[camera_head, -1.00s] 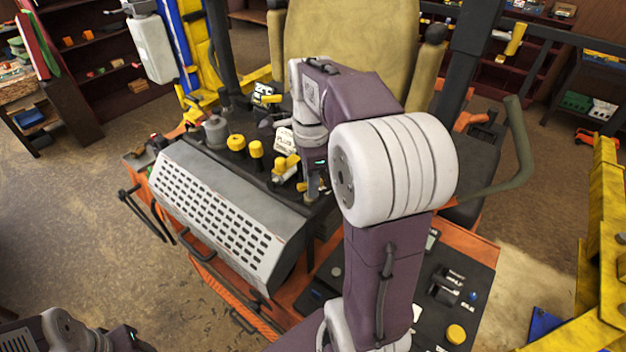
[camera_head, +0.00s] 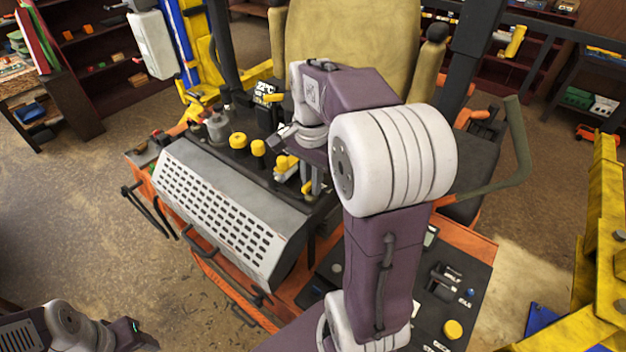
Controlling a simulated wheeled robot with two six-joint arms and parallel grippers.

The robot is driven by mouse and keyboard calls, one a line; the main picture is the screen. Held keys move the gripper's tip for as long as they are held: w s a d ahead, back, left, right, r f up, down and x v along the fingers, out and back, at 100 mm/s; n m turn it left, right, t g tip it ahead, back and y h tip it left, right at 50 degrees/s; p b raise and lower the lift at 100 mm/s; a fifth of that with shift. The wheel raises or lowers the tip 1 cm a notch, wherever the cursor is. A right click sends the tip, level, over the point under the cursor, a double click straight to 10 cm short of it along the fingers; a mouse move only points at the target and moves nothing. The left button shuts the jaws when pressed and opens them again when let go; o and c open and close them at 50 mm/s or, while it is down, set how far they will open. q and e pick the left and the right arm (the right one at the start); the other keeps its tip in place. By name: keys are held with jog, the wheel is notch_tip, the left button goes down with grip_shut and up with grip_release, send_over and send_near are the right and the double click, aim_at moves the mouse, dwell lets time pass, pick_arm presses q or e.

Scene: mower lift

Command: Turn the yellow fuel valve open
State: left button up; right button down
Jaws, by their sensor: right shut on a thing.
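The yellow fuel valve seems to be the yellow piece (camera_head: 306,187) at my right fingertips, on the dark console in front of the seat. Its shape and angle are mostly hidden by my right wrist. My right gripper (camera_head: 315,184) points down there, shut on this yellow piece as far as I can see. A larger yellow knob (camera_head: 285,165) stands just left of the fingers. My left arm shows at the bottom left; its wrist end (camera_head: 128,332) is at the picture's lower edge, and its fingers cannot be made out.
More yellow knobs (camera_head: 238,142) stand in a row along the console. A grey perforated cover (camera_head: 225,212) lies in front. A green bent lever (camera_head: 518,140) is at the right. A yellow lift frame (camera_head: 603,230) stands far right. Open floor lies to the left.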

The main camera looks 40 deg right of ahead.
aim_at(310, 182)
jog(key=shift+s+a+f, duration=0.1)
dwell(0.3)
jog(key=c, duration=1.5)
grip_release()
jog(key=shift+o, duration=0.2)
jog(key=shift+a, duration=0.15)
notch_tip(310, 182, up, 9)
jog(key=shift+r, duration=0.2)
